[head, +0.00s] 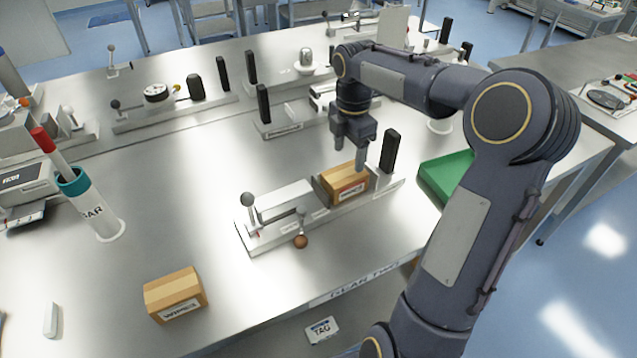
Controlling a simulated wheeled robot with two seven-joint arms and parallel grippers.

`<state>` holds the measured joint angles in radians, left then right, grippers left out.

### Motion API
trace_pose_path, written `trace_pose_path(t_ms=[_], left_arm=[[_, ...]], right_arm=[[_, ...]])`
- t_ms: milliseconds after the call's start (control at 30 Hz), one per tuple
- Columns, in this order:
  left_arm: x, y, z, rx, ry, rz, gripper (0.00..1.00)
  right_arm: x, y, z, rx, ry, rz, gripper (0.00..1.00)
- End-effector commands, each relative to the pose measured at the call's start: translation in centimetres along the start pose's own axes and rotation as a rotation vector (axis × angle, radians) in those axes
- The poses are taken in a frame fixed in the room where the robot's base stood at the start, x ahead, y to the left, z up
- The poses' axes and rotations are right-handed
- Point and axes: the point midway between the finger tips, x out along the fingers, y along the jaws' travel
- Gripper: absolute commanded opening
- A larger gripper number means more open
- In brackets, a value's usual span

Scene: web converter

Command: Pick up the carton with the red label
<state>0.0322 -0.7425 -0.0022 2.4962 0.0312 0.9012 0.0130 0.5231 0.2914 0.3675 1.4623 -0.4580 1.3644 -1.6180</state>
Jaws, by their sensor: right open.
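One brown carton (345,185) with a pale printed label sits in a metal fixture (262,235) near the middle of the bench. A second brown carton (175,293), its pale label reading WIPES, stands on the bench at the front left. I cannot make out a red label on either. My right gripper (350,152) points down, open, just above and behind the fixture carton. One finger overlaps the carton's back edge in the picture; I cannot tell whether it touches. My left gripper is not in view.
A black upright post (389,151) stands close right of the fixture carton, and a green tray (445,175) lies further right. A teal-rimmed white holder (92,207) stands at the left. More fixtures line the back. The bench between the holder and the fixture is clear.

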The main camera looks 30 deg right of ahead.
Motion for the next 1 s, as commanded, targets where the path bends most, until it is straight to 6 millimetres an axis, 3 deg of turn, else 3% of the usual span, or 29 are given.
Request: trace_pose_path(t_ms=[600,900,1000], left_arm=[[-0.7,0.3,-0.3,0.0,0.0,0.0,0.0],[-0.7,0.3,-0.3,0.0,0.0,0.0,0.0],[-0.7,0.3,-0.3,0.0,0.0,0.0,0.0]], right_arm=[[7.3,0.2,-0.5,-0.007,0.0,-0.003,0.65],[7.8,0.2,-0.5,-0.007,-0.001,0.0,0.65],[7.8,0.2,-0.5,-0.006,0.0,0.0,0.51]])
